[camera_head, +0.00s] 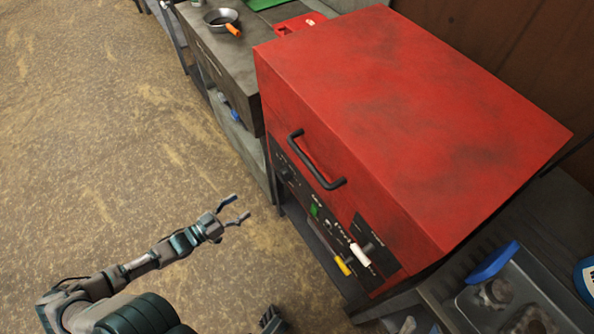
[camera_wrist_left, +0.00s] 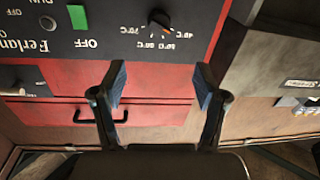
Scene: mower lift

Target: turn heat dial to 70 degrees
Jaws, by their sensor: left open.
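The heat dial (camera_wrist_left: 160,20) is a dark round knob with an orange mark, on the black control panel (camera_wrist_left: 105,35) in the left wrist view. Temperature labels ring it, upside down, with 70 °C on its left side; the exact setting is hard to read. The panel also shows low on the red machine's front in the head view (camera_head: 300,195). My left gripper (camera_head: 238,209) is open and empty in front of the panel, apart from it. Its two fingers (camera_wrist_left: 160,84) show below the dial in the wrist view. My right gripper (camera_head: 271,319) is partly visible at the bottom edge.
The red machine (camera_head: 410,100) has a black bar handle (camera_head: 315,165). A white-ended lever (camera_head: 360,254) and a yellow one (camera_head: 343,265) stick out from the panel. A green switch (camera_wrist_left: 77,17) sits beside the dial. The floor at left is clear.

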